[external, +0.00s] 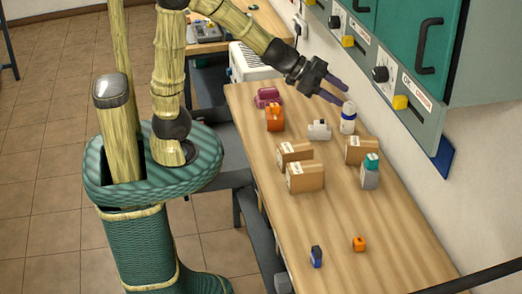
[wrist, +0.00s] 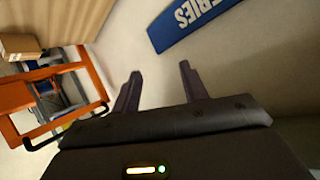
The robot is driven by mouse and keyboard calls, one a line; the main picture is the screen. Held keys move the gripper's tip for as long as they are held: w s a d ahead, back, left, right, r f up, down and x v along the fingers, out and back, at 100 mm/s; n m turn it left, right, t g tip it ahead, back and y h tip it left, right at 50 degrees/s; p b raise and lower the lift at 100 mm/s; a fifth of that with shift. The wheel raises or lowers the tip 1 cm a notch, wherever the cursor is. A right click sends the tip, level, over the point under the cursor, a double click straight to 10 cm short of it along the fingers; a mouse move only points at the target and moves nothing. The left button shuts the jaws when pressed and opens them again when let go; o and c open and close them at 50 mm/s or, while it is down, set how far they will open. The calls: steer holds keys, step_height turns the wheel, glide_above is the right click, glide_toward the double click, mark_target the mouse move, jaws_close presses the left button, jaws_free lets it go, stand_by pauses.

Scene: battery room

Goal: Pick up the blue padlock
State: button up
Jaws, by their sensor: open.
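A small blue padlock (external: 316,257) stands near the front end of the wooden table in the external view, left of a small orange object (external: 359,244). My gripper (external: 340,92) is above the far part of the table, near the wall and far from the padlock. In the wrist view, my gripper (wrist: 160,90) shows two separated dark fingers with nothing between them. The padlock is not in the wrist view.
The wooden table (external: 395,255) holds several cardboard boxes (external: 305,177), a white bottle (external: 348,118), a grey bottle with a teal cap (external: 370,172) and an orange item (external: 275,117). Wall cabinets (external: 395,85) border the right side. The table's front half is mostly clear.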

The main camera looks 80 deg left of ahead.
steer(key=s+d+f+m+g+h+b, duration=0.4)
steer(key=s+d+m+g+h, duration=0.5)
steer(key=s+d, duration=0.25)
steer(key=g+y, duration=0.1)
glide_toward(317, 247)
steer(key=v, duration=0.4)
steer(key=shift+w+a+r, duration=0.15)
steer(key=shift+a+r, duration=0.05)
steer(key=shift+r, duration=0.25)
steer(key=p+x, duration=0.1)
steer(key=x, duration=1)
steer(key=shift+d+f, duration=0.15)
steer(key=shift+d, duration=0.15)
steer(key=shift+d+f, duration=0.15)
steer(key=shift+d, duration=0.05)
steer(key=shift+f+p+x, duration=0.15)
steer(key=shift+p+x, duration=0.35)
steer(key=shift+x, duration=0.8)
steer(key=shift+f+p+x, duration=0.15)
steer(key=shift+p+x, duration=0.35)
steer(key=shift+x, duration=0.85)
steer(key=shift+a+r, duration=0.1)
steer(key=shift+a, duration=0.05)
